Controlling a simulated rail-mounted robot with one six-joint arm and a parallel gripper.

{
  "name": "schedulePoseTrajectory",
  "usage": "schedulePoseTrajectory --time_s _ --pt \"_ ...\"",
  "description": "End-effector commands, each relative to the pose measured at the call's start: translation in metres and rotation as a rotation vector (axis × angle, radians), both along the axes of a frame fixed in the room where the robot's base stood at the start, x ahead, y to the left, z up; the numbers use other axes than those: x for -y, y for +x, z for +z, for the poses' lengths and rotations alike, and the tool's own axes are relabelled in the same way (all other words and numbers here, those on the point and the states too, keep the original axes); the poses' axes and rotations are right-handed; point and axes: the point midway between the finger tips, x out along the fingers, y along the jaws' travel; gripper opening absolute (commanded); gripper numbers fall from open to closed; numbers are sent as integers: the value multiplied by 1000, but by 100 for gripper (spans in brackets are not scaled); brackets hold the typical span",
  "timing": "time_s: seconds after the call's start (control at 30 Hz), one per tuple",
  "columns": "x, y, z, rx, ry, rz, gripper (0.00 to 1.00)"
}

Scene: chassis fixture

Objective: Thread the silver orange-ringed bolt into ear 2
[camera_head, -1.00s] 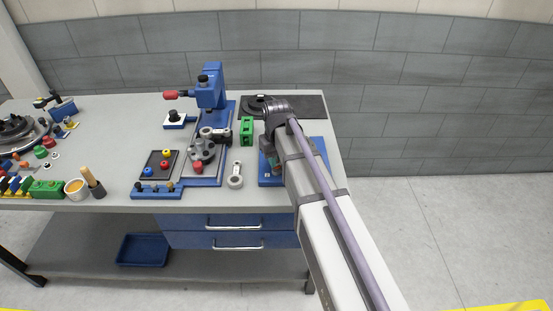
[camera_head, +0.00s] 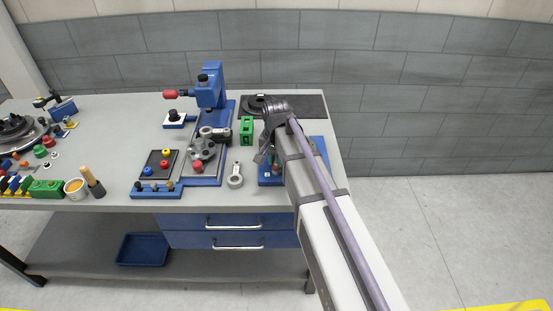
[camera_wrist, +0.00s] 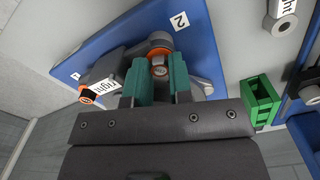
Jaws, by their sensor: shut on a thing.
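In the wrist view, my gripper (camera_wrist: 162,88) has green fingers closed on a small silver piece (camera_wrist: 159,66), which looks like the bolt's head. An orange band (camera_wrist: 160,42) shows just beyond it, around a grey round end. I cannot tell whether this band is on the bolt or on the ear, or how far the bolt sits in. The blue plate (camera_wrist: 203,40) below bears a label "2" (camera_wrist: 179,20) beside this grey fixture. In the head view, my gripper (camera_head: 262,157) is over the blue plate (camera_head: 322,146); the bolt is hidden there.
A green block (camera_head: 247,131) and a grey link (camera_head: 235,175) stand left of the plate. A blue press fixture (camera_head: 211,92) is farther left. A dark mat (camera_head: 305,105) lies behind.

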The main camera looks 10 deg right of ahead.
Motion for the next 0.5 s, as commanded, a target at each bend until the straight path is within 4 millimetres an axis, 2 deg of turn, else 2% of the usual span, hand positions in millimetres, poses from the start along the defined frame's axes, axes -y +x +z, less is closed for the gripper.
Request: schedulePoseTrajectory --time_s 0.17,0.3,0.33,0.5 --pt "0 0 -1 0 0 -132 0" --pt "0 0 0 0 0 -141 0" --pt "0 0 0 0 0 -140 21" --pt "0 0 0 0 0 -139 37"
